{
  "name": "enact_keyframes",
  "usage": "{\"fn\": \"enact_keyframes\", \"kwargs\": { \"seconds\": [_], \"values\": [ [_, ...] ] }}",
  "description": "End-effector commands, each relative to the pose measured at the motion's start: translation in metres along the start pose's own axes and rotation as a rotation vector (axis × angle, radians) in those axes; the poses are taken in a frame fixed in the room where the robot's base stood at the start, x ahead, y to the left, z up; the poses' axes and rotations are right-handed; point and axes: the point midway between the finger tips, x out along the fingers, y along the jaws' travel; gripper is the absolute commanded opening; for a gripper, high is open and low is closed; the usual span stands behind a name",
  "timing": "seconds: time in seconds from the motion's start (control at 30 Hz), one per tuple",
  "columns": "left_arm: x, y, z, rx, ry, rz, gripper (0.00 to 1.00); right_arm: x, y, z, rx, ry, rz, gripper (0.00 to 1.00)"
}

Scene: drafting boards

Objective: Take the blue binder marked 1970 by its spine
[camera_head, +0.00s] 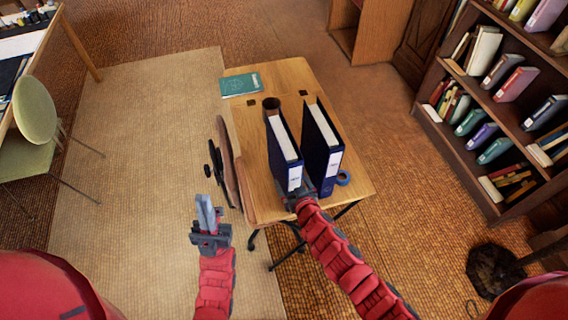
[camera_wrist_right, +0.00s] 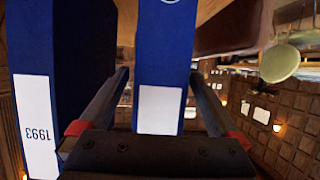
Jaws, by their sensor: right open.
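Two blue binders stand upright side by side on the wooden desk, spines toward me. My right gripper (camera_head: 302,190) is at the lower spine of the left binder (camera_head: 284,150). In the right wrist view its open fingers (camera_wrist_right: 160,95) lie on both sides of that blue spine (camera_wrist_right: 165,45), with gaps visible. This spine's white label (camera_wrist_right: 160,110) shows no readable year. The other binder (camera_head: 322,150), at the left of the wrist view (camera_wrist_right: 60,50), has a label reading 1993. My left gripper (camera_head: 207,217) is away from the desk, low in the head view; its finger gap is unclear.
A full bookshelf (camera_head: 480,100) is at the right.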

Motion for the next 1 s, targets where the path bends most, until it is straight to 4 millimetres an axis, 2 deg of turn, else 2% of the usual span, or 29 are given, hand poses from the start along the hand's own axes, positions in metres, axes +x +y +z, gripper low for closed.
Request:
{"fn": "enact_keyframes", "kwargs": {
  "seconds": [0.1,0.13,0.6,0.67,1.0],
  "values": [
    [-0.0003,0.0,0.0001,0.0,0.0,0.0,0.0,-0.0001,0.0,0.0001,0.0,0.0,0.0,0.97],
    [-0.0002,0.0,0.0,0.0,0.0,0.0,0.0,-0.0001,-0.0001,0.0001,0.0,0.0,0.0,0.94],
    [-0.0002,0.0,0.0,0.0,0.0,0.0,0.0,-0.0004,-0.0001,-0.0001,0.001,0.001,-0.001,0.09],
    [-0.0002,0.0,0.0,0.0,0.0,0.0,0.0,-0.0004,-0.0001,-0.0001,0.001,0.001,-0.001,0.0],
    [0.0,0.0,0.0,0.0,0.0,0.0,0.0,-0.0004,-0.0002,-0.0007,0.0,0.002,-0.001,0.0]
  ]
}}
